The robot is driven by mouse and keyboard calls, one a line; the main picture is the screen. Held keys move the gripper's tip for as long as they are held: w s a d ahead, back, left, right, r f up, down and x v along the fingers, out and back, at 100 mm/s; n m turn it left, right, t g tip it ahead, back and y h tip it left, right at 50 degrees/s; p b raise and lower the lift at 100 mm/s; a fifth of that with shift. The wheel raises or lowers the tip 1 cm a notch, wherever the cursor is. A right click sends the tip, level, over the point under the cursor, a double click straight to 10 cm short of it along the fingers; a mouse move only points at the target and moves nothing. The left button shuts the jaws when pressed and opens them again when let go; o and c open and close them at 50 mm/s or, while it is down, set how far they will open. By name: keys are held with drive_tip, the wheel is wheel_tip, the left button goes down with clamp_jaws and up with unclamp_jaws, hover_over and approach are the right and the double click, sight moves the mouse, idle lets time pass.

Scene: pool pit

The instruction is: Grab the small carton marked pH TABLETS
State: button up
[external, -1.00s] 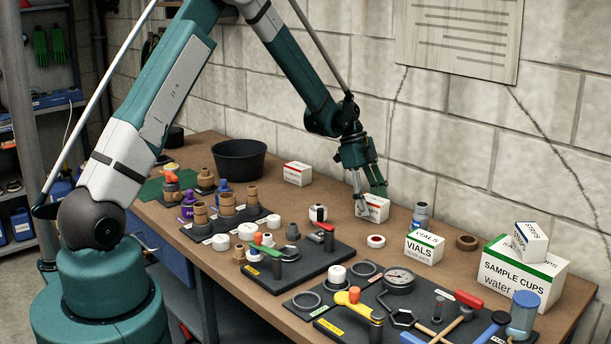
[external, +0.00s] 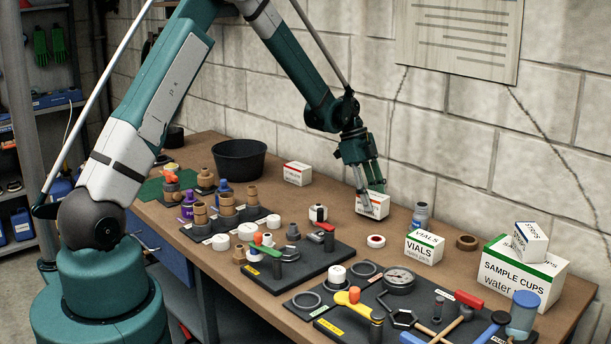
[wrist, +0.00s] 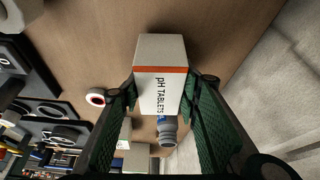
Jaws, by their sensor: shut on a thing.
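The small white carton with a red band (external: 374,207) sits on the bench near the wall in the external view. In the wrist view the pH TABLETS carton (wrist: 160,85) shows its black lettering. My gripper (external: 370,193) is over the carton, with its fingers down on either side. In the wrist view my gripper (wrist: 163,92) has its two green fingers against the carton's sides, shut on it. The carton appears to be at bench height; whether its base touches the bench cannot be told.
A grey-blue bottle (external: 421,215) and the VIALS carton (external: 424,246) stand to the right. A red-and-white ring (external: 376,241) lies in front. Another red-banded carton (external: 298,173) stands to the left. The block wall (external: 470,160) is close behind.

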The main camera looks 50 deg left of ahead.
sight(373, 195)
drive_tip(key=shift+r, duration=4.35)
